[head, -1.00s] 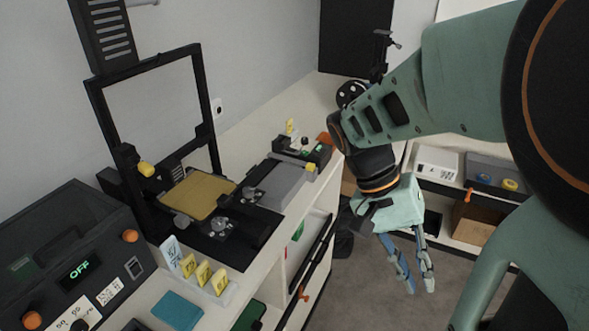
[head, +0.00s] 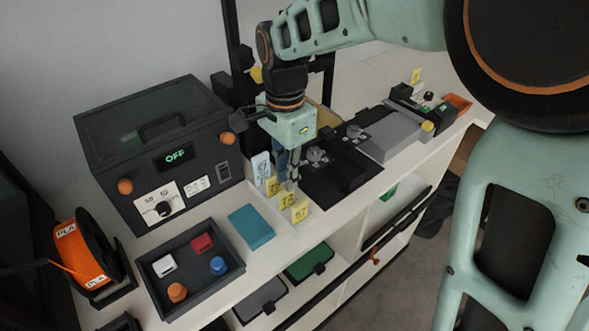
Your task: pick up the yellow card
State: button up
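Three small yellow cards with dark markings stand in a row in a white holder (head: 272,212) on the counter: a rear one (head: 272,187), a middle one (head: 286,201) and a front one (head: 300,211). A pale blue-white card (head: 262,168) stands behind them. My gripper (head: 290,187) points down over this row, its fingertips beside the rear and middle yellow cards. The fingers overlap each other in this view, so their opening is unclear. I cannot tell whether they touch a card. Another yellow card (head: 416,75) stands far off at the right.
A dark box reading OFF (head: 150,140) stands left of the cards. A teal block (head: 251,227) and a dark tray (head: 160,310) of small coloured pieces lie in front. A black-based machine (head: 345,180) sits close on the right. The counter's front edge is near the holder.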

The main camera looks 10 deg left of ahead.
aim_at(287, 193)
jog(key=shift+s+a+f, duration=0.1)
jog(key=shift+f, duration=3.1)
jog(key=shift+c, duration=0.5)
grip_shut()
jog(key=shift+r, duration=0.15)
